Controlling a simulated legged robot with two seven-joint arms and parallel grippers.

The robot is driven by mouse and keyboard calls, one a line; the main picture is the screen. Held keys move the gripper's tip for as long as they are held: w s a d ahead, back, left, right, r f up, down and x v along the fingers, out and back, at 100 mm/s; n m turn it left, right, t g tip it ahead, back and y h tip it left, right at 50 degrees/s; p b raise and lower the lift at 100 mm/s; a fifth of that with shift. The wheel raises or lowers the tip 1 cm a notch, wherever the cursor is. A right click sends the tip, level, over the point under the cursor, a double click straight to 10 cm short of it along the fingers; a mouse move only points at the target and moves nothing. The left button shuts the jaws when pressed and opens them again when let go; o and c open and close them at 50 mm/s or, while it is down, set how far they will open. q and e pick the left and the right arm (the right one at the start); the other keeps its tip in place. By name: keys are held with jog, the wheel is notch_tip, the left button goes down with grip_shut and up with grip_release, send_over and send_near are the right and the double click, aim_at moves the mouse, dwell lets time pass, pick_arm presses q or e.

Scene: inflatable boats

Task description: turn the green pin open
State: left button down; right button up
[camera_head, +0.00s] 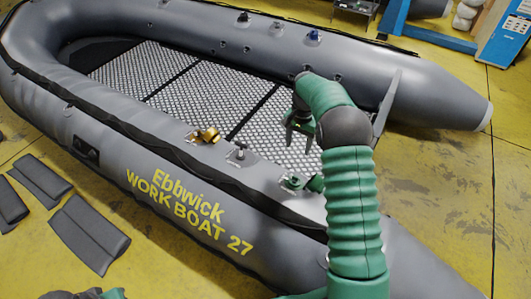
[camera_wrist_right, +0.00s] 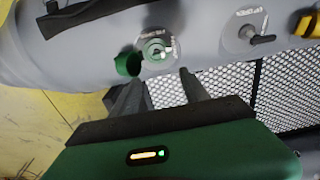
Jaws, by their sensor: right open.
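The green pin (camera_head: 293,182) sits in a round valve fitting on the near tube of the grey boat. It also shows in the right wrist view (camera_wrist_right: 154,50), with a small light tab at its side and a label above it. A green cap (camera_wrist_right: 128,63) hangs open beside it, left of the pin in that view. My right gripper (camera_head: 298,142) is open and empty, above the boat's inside edge and apart from the pin. In the right wrist view its two dark fingers (camera_wrist_right: 160,88) point toward the fitting.
Along the same tube are a dark-handled valve (camera_head: 240,152) and a yellow-brass one (camera_head: 205,135). The far tube carries more fittings, including a blue one (camera_head: 313,37). Grey pads (camera_head: 90,233) lie on the yellow floor. A blue stand (camera_head: 505,38) is at the far right.

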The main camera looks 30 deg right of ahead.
aim_at(295, 176)
jog(key=f+b, duration=0.1)
jog(key=f, duration=0.4)
jog(key=f+b, duration=0.2)
jog(key=f, duration=0.4)
jog(key=f+b, duration=0.2)
jog(key=f, duration=0.3)
jog(key=shift+s+f, duration=0.25)
jog(key=shift+f, duration=0.1)
grip_shut()
